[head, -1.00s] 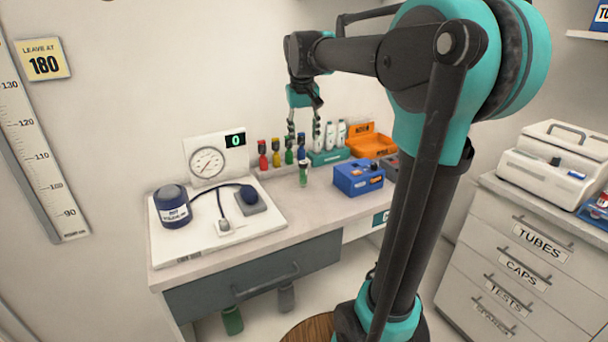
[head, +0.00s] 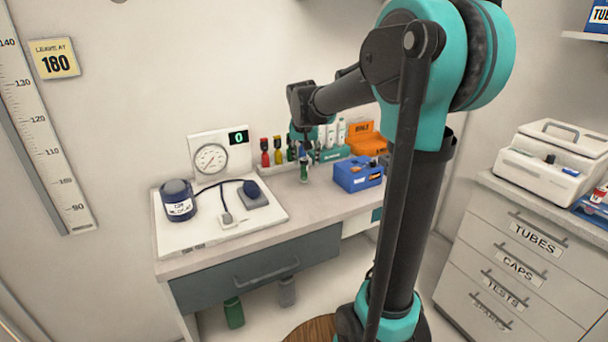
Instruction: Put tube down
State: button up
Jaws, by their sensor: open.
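A small tube with green on it (head: 304,174) stands upright on the desk top (head: 325,198), in front of the row of coloured-capped tubes. My gripper (head: 305,157) points down right at the upper part of this tube, with its fingers open. The fingertips are small and dark here, and I cannot tell whether they touch the tube. My arm reaches in from the right and the wrist hides part of the wall behind.
A blue box (head: 358,176) stands close right of the tube, with an orange bin (head: 367,140) behind it. Red- and yellow-capped tubes (head: 265,153) stand at the back. A white board with a gauge (head: 211,160) and a dark-lidded jar (head: 178,202) are at left.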

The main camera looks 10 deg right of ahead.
aim_at(304, 168)
jog(key=shift+a+x, duration=0.15)
jog(key=shift+x, duration=1.5)
jog(key=shift+a+x, duration=0.2)
jog(key=shift+x, duration=1.4)
jog(key=shift+w, duration=0.15)
jog(key=shift+c, duration=0.2)
jog(key=c, duration=1)
jog(key=shift+r, duration=0.1)
grip_shut()
